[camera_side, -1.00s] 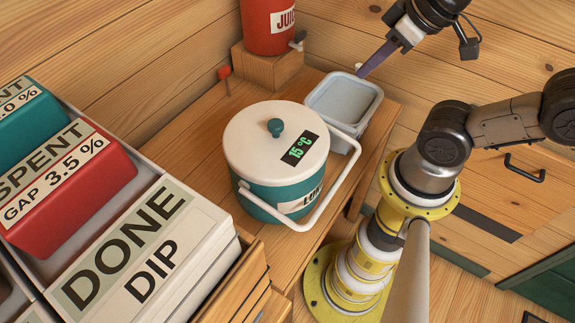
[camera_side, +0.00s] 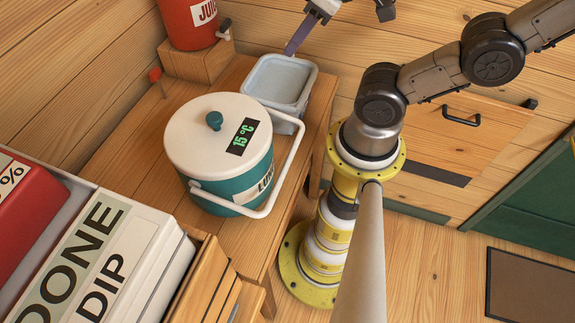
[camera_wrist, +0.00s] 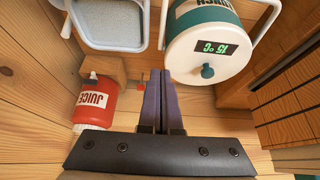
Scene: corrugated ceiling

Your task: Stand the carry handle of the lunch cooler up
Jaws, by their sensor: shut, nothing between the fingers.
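The lunch cooler (camera_side: 222,160) is a teal drum with a cream lid, a teal knob and a display reading 15 °C. It stands on the wooden bench and also shows in the wrist view (camera_wrist: 203,42). In the wrist view the handle (camera_wrist: 163,22) passes beside the cooler near the grey tub. My gripper (camera_side: 289,53) has purple fingers, shut and empty, above the grey tub's back edge, apart from the handle. The fingers also show in the wrist view (camera_wrist: 159,75).
A grey tub (camera_side: 280,82) stands behind the cooler, close to the handle. A red juice dispenser (camera_side: 187,22) sits on a wooden block at the back. White boxes marked DONE and DIP (camera_side: 105,262) and an open wooden drawer (camera_side: 208,285) lie at front left.

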